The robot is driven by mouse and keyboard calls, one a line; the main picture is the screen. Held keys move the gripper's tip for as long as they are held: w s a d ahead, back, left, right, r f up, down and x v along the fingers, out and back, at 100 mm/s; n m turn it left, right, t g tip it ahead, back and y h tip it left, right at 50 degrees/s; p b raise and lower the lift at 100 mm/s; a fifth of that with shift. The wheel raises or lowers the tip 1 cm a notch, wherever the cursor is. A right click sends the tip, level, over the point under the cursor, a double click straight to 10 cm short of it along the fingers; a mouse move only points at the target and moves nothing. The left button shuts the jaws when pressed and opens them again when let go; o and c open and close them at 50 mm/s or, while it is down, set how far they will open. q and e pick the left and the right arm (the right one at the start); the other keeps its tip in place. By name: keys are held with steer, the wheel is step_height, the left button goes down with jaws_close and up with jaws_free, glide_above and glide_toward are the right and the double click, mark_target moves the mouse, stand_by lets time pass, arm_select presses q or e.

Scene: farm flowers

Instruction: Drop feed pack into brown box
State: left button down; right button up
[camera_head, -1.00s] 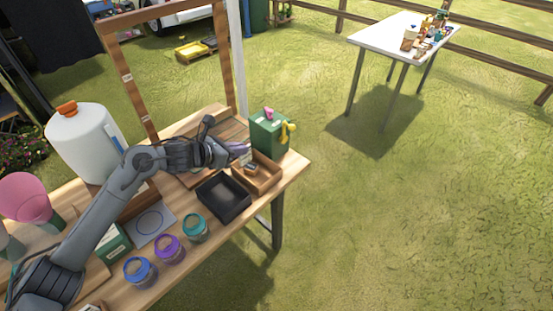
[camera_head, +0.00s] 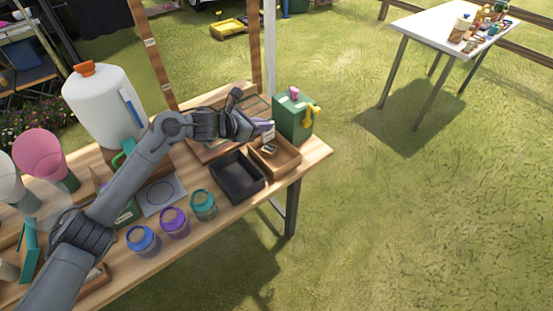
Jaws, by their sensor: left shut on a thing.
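The brown box (camera_head: 287,165) is a small open wooden tray at the right end of the wooden table. My left gripper (camera_head: 256,126) is at the box's far left side, above its rim. It is shut on a small purple and white pack, the feed pack (camera_head: 265,127). The fingers hide part of the pack. A small light and dark item (camera_head: 268,150) shows inside the box, too small to make out. My right gripper is not in view.
A black tray (camera_head: 240,190) stands left of the brown box. A green box (camera_head: 292,118) with a yellow-handled thing stands behind it. Teal (camera_head: 203,204), purple (camera_head: 174,222) and blue (camera_head: 143,240) jars line the front edge. Grass lies to the right.

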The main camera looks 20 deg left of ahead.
arm_select(q)
steer(key=shift+f, duration=0.55)
steer(key=c, duration=1.1)
jaws_free()
steer(key=shift+c, duration=0.2)
steer(key=p+v, duration=0.1)
steer(key=v, duration=0.9)
steer(key=shift+s+a+r, duration=0.2)
steer(key=shift+s, duration=0.05)
